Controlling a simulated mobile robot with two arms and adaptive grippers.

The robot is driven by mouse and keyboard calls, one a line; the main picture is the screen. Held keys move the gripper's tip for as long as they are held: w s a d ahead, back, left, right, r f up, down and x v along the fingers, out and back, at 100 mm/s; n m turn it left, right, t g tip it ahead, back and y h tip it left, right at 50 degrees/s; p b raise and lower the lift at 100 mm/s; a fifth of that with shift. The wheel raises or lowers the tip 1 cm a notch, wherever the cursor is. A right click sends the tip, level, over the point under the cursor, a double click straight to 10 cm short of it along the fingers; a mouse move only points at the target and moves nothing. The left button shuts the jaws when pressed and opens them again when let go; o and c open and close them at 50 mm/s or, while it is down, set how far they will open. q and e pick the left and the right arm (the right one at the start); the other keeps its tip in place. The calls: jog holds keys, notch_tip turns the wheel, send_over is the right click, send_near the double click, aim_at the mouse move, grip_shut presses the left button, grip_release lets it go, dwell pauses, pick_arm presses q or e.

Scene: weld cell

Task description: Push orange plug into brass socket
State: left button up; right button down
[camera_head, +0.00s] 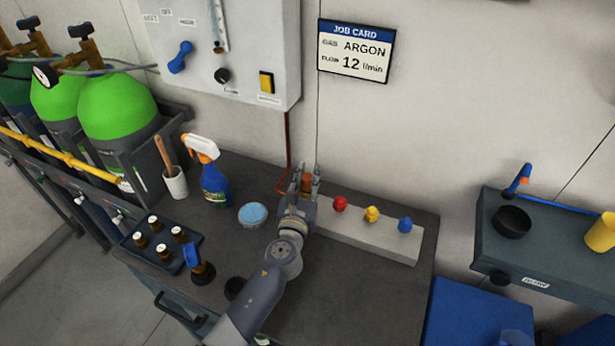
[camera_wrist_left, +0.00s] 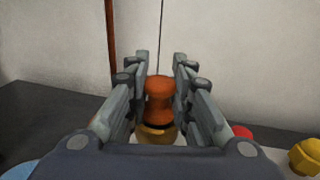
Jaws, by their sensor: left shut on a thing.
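My left gripper (camera_head: 304,178) is over the left end of the pale block (camera_head: 365,238) on the dark bench. It is shut on the orange plug (camera_head: 306,183), which stands upright between the fingers. In the left wrist view the orange plug (camera_wrist_left: 159,100) shows between both fingers, with a dark band at its lower end. The brass socket (camera_wrist_left: 157,134) is directly below it, partly hidden by the gripper. I cannot tell how deep the plug sits in the socket. My right gripper is not in view.
Red (camera_head: 340,203), yellow (camera_head: 371,214) and blue (camera_head: 405,224) plugs stand along the block to the right. A light-blue round dish (camera_head: 252,215) and a spray bottle (camera_head: 212,180) stand left of the gripper. The wall is close behind.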

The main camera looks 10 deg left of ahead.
aim_at(306, 183)
pick_arm(q)
jog(key=o, duration=0.6)
jog(key=shift+o, duration=0.2)
jog(key=shift+s+p, duration=0.3)
jog(key=shift+s, duration=2.55)
jog(key=shift+s+d, duration=0.1)
jog(key=shift+s, duration=2.6)
jog(key=shift+f, duration=0.1)
